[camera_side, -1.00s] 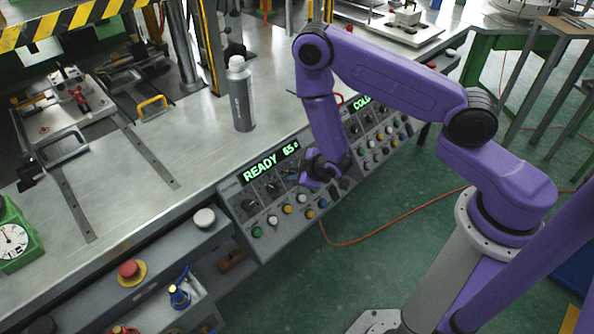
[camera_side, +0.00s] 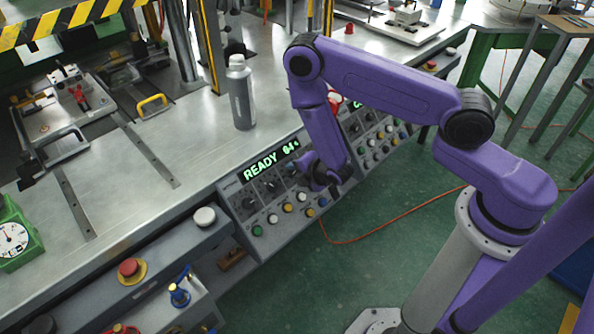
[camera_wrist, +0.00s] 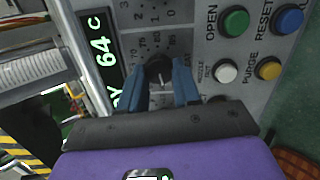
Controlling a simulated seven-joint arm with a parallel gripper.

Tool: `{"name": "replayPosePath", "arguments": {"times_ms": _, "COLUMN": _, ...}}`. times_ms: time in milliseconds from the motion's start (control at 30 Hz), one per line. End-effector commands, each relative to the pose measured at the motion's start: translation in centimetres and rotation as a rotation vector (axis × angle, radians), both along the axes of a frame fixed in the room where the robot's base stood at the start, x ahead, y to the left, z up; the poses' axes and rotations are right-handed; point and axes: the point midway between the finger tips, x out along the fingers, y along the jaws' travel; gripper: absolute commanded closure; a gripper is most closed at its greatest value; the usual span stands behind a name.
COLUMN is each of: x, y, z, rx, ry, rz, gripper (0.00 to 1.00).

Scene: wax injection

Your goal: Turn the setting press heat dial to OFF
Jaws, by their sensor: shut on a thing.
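My gripper (camera_wrist: 163,88) is shut on a dark round dial (camera_wrist: 157,68) on the control panel, with one blue finger on each side of it. Numbers such as 70, 75, 80 and 85 are printed around this dial in the wrist view; an OFF mark is not readable. The panel's green display (camera_wrist: 103,60) reads 64 C in the wrist view. In the side view the display (camera_side: 271,160) shows READY and a number near 64. There my gripper (camera_side: 306,174) is at the panel's right part, and the wrist hides the held dial.
Push buttons sit close to the dial: green (camera_wrist: 234,22), white (camera_wrist: 225,71), yellow (camera_wrist: 268,68) and blue (camera_wrist: 288,19). Another dial (camera_wrist: 155,3) is at the top edge of the wrist view. A grey bottle (camera_side: 241,95) stands on the bench behind the panel. An orange cable (camera_side: 390,224) lies on the floor.

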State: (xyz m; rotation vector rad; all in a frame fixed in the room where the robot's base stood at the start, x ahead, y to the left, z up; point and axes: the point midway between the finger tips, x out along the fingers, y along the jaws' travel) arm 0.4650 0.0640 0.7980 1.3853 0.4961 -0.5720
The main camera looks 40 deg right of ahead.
Motion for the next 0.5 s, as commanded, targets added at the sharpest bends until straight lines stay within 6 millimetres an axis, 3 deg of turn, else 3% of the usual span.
{"name": "replayPosePath", "arguments": {"times_ms": 500, "x": -0.11, "y": -0.02, "z": -0.09, "rx": -0.247, "ry": -0.001, "rz": 0.209, "gripper": 0.98}}
